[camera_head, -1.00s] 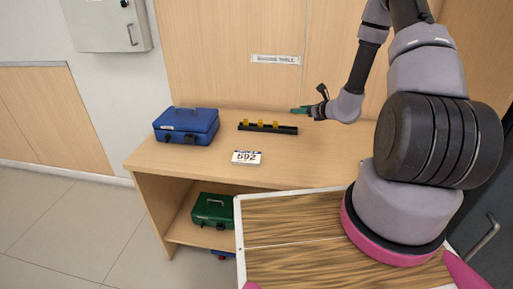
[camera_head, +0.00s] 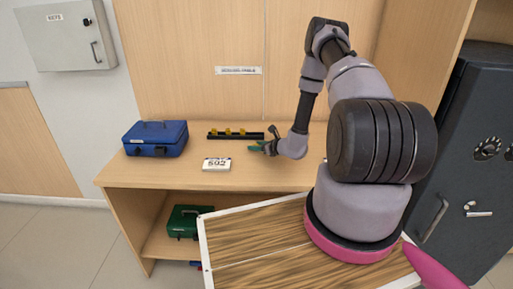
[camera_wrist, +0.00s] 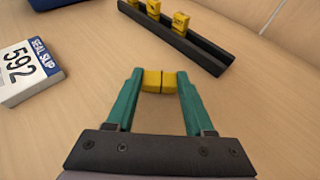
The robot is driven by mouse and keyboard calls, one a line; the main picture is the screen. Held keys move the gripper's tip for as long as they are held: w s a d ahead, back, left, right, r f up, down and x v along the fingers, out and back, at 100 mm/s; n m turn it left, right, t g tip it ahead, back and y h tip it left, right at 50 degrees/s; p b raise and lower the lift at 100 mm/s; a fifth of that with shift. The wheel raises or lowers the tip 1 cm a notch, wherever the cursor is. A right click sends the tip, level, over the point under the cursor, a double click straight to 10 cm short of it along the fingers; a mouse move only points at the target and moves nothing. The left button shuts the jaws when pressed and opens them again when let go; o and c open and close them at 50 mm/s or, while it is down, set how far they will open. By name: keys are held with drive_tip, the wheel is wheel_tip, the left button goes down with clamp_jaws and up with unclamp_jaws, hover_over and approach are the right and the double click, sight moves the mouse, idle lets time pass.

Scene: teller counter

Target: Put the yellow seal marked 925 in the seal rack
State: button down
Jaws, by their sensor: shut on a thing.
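My gripper (camera_wrist: 159,80) is shut on a yellow seal (camera_wrist: 152,84), held between the tips of its green fingers. A dark line splits the seal's visible face, and I can read no number on it. The black seal rack (camera_wrist: 201,49) lies beyond the gripper in the wrist view, with three yellow seals (camera_wrist: 181,22) standing in it. The held seal is apart from the rack. In the head view, my gripper (camera_head: 257,148) is just in front of the right end of the rack (camera_head: 257,137). The held seal cannot be made out there.
A white seal slip (camera_wrist: 20,68) reading 592 lies left of the gripper; it also shows in the head view (camera_head: 217,164). A blue cash box (camera_head: 155,139) stands at the table's left. A green box (camera_head: 184,221) sits on the shelf below. A dark safe (camera_head: 470,160) stands right.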

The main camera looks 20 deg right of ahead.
drive_tip(key=shift+f, duration=0.2)
drive_tip(key=shift+f, duration=0.1)
drive_tip(key=shift+c, duration=1.4)
unclamp_jaws()
drive_tip(key=shift+s+d+r, duration=0.2)
drive_tip(key=shift+r, duration=0.05)
drive_tip(key=v, duration=1)
drive_tip(key=shift+s+d, duration=0.15)
drive_tip(key=shift+s, duration=0.15)
drive_tip(key=shift+s+d+r, duration=0.1)
drive_tip(key=shift+s+r, duration=0.2)
